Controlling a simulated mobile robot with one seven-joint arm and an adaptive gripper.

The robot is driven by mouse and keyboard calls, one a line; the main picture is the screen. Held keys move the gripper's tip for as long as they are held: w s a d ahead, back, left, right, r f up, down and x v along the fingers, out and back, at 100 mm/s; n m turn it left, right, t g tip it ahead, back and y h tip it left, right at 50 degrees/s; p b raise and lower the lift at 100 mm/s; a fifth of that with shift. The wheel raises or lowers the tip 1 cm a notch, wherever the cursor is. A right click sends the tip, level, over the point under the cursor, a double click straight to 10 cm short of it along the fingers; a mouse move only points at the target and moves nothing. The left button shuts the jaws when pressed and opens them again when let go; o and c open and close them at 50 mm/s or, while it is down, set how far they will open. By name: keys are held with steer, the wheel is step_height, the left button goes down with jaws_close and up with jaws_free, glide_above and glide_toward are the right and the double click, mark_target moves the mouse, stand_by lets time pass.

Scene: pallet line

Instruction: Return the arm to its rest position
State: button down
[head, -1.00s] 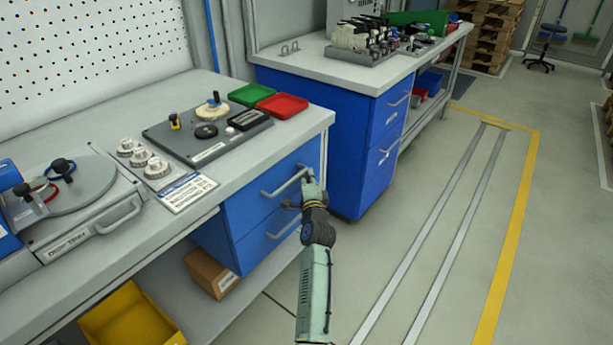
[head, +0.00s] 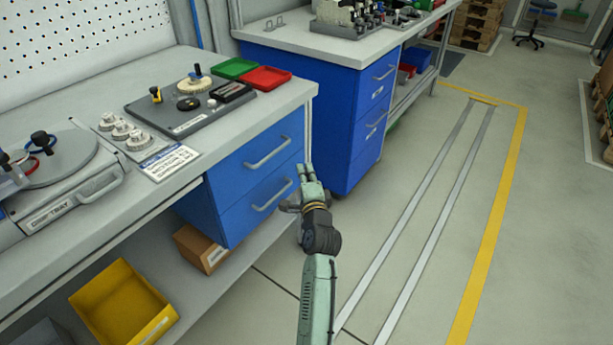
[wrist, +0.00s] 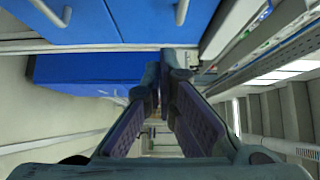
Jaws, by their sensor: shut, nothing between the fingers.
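My gripper (head: 308,178) is at the end of my arm, in front of and slightly right of the near workbench's blue drawers (head: 255,175). It looks empty and stands apart from the drawer handles. In the wrist view my gripper's fingers (wrist: 163,85) come together at the middle of the picture, with nothing between them. Both blue drawers appear closed. In the wrist view, blue drawer fronts (wrist: 75,20) show at the top left.
The near workbench top (head: 225,145) holds a grey tray of parts, a green tray (head: 236,68) and a red tray (head: 265,78). A yellow bin (head: 125,305) and a cardboard box (head: 200,248) sit below. Open floor (head: 420,200) lies to the right.

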steer(key=shift+s+d, duration=0.1)
steer(key=shift+s, duration=0.35)
